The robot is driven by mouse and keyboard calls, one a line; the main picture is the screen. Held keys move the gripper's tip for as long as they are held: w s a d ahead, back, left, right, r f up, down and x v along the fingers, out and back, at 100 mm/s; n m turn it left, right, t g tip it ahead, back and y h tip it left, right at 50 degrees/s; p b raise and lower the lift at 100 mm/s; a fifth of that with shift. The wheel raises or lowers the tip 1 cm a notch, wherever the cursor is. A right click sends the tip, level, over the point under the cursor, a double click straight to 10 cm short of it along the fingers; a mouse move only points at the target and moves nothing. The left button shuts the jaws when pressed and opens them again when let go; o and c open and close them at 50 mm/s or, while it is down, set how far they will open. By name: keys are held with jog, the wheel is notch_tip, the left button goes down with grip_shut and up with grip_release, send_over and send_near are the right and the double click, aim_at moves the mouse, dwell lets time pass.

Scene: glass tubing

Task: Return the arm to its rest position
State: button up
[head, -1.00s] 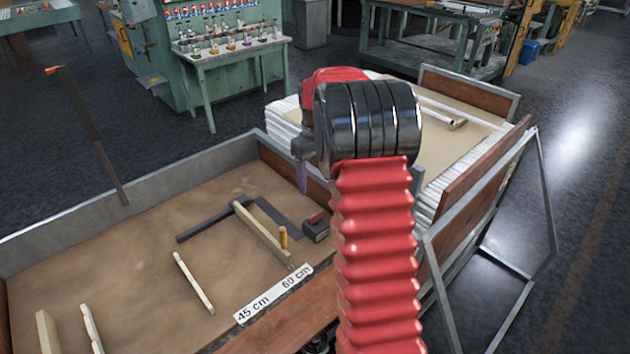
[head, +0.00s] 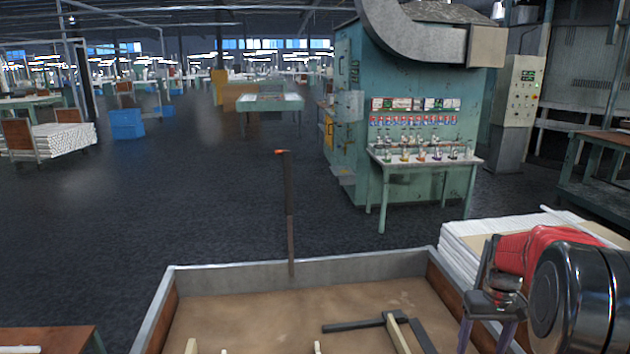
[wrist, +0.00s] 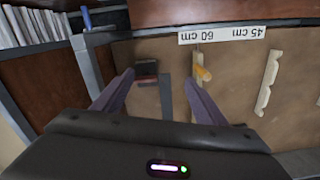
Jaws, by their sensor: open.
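My gripper (head: 486,335) is at the lower right of the head view, below the red sleeve and dark metal joint of my arm. In the wrist view its two purple-grey fingers (wrist: 160,80) are spread apart with nothing held between them. They hang above the workbench tray (wrist: 232,100). No mark of the arm's rest position shows.
A stack of white tubes (head: 470,247) stands beside my arm.

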jog(key=s+a+r+t, duration=0.2)
jog(key=s+a+r, duration=0.2)
jog(key=s+a, duration=0.4)
jog(key=s+a+r+t, duration=0.2)
jog(key=s+a+r, duration=0.3)
jog(key=s+a, duration=0.2)
jog(key=s+a+r+n+t, duration=0.1)
jog(key=s+a+r, duration=0.4)
jog(key=s+a, duration=0.3)
jog(key=shift+s+a+t, duration=0.3)
jog(key=shift+a+t, duration=0.1)
jog(key=shift+r, duration=0.1)
